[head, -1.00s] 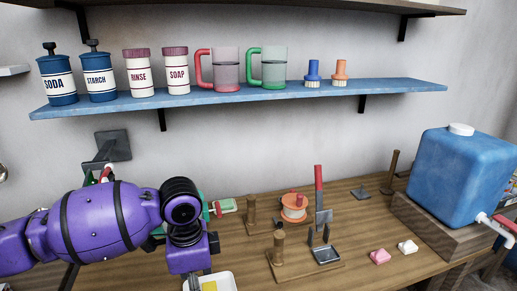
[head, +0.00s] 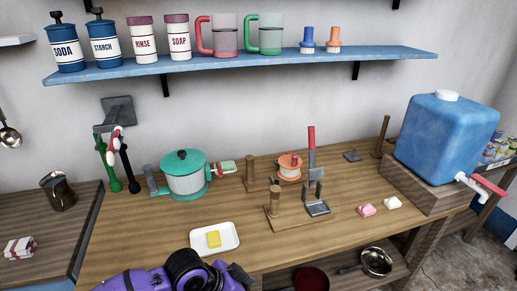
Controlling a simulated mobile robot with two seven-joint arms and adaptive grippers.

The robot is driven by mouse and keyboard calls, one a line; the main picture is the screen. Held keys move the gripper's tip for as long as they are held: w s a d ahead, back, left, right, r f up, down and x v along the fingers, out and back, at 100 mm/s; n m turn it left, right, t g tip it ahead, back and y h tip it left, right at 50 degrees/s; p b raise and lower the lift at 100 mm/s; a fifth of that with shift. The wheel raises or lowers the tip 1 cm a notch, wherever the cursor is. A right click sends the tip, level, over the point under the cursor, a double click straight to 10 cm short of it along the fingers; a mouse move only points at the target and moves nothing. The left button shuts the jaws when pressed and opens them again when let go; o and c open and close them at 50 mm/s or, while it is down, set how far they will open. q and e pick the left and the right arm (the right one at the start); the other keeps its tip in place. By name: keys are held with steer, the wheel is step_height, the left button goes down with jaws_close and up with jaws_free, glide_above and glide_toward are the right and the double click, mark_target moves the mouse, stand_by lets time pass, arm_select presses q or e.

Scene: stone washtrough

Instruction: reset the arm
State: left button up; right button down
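My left arm shows as purple links with a dark joint at the bottom edge of the head view, left of the middle. The links are in front of the workbench (head: 130,240), just below a white dish (head: 230,241) with a yellow block (head: 214,239) in it. No fingers of my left gripper can be made out. My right arm and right gripper are out of view.
A teal lidded pot (head: 186,184) stands on the bench, with a wooden post stand (head: 274,222) to its right. A blue tank (head: 445,137) stands at the right. Jars and mugs line a blue shelf (head: 250,61). Pans lie below the bench.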

arm_select(q)
steer(key=s+a+f+n+t+y, duration=0.2)
steer(key=s+a+f+n, duration=0.3)
steer(key=s+a, duration=0.3)
steer(key=s+a+f+n+t+y+p, duration=0.1)
steer(key=s+a+f+n+t+y, duration=0.2)
steer(key=s, duration=0.9)
steer(key=a+f+n+t, duration=0.1)
steer(key=a+f+n, duration=0.2)
steer(key=a+f, duration=0.1)
steer(key=shift+s+a, duration=0.4)
steer(key=shift+a, duration=0.1)
